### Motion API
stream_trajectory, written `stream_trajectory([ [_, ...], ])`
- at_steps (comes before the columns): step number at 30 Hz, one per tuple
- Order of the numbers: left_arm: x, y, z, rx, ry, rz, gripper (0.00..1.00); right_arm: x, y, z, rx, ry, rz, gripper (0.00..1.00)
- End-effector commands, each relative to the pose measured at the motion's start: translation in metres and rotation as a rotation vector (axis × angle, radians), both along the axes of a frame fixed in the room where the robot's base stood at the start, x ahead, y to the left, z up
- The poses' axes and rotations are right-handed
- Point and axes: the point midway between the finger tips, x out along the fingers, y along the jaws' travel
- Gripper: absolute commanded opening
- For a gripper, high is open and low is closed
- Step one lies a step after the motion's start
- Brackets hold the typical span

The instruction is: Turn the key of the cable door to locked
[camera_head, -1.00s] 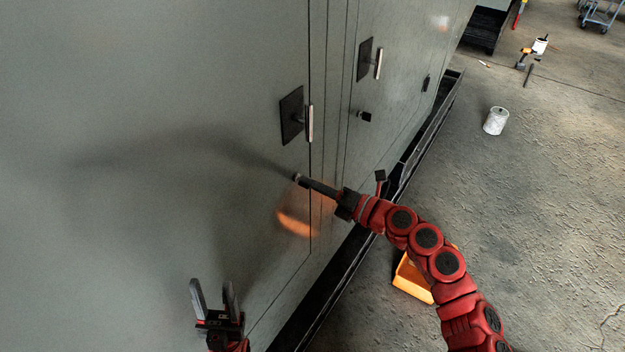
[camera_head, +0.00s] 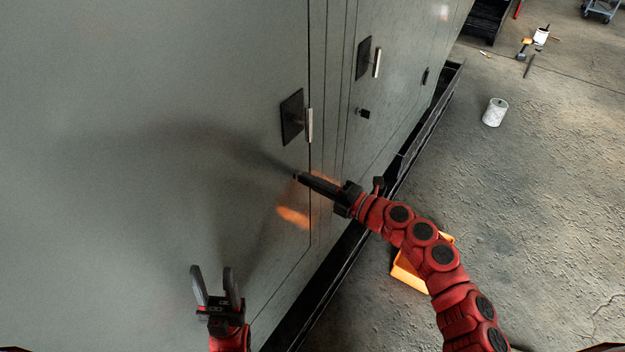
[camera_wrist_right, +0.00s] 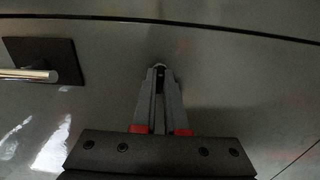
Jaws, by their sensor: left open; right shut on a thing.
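My right gripper (camera_head: 298,177) reaches the face of the grey cabinet door (camera_head: 240,60), just below a black handle plate with a pale lever (camera_head: 292,117). In the right wrist view its fingers (camera_wrist_right: 160,72) are closed together on a small metallic key (camera_wrist_right: 159,67) at the door surface. Most of the key is hidden between the fingertips, so its angle cannot be told. The same handle plate shows in the wrist view (camera_wrist_right: 45,58), left of the fingers. My left gripper (camera_head: 215,287) is open and empty in front of the door at the lower left.
A second handle (camera_head: 367,58) and a small black knob (camera_head: 362,113) sit on the neighbouring panel. A black ledge (camera_head: 400,165) runs along the cabinet's foot. An orange bin (camera_head: 408,272) stands behind my right arm. A white can (camera_head: 495,112) stands on the open floor.

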Motion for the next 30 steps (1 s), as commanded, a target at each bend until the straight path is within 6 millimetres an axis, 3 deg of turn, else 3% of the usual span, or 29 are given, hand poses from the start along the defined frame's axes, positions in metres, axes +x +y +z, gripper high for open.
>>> stream_trajectory([
  [10, 0.0, 0.0, 0.0, 0.0, 0.0, 0.0, 0.5, 0.001, -0.001, 0.0, 0.003, 0.003, -0.002, 0.0],
  [12, 0.0, 0.0, 0.0, 0.0, 0.0, 0.0, 0.5, 0.001, -0.001, 0.0, 0.003, 0.003, -0.002, 0.19],
  [16, 0.0, 0.0, 0.0, 0.0, 0.0, 0.0, 0.5, 0.0, -0.001, 0.0, 0.002, 0.003, -0.002, 0.4],
  [25, 0.0, 0.0, -0.001, 0.0, 0.0, 0.0, 0.5, 0.0, -0.002, -0.001, 0.001, 0.002, -0.001, 0.4],
  [30, 0.0, 0.0, -0.01, 0.0, 0.0, 0.0, 0.5, -0.01, -0.019, -0.005, -0.002, 0.003, -0.006, 0.4],
])
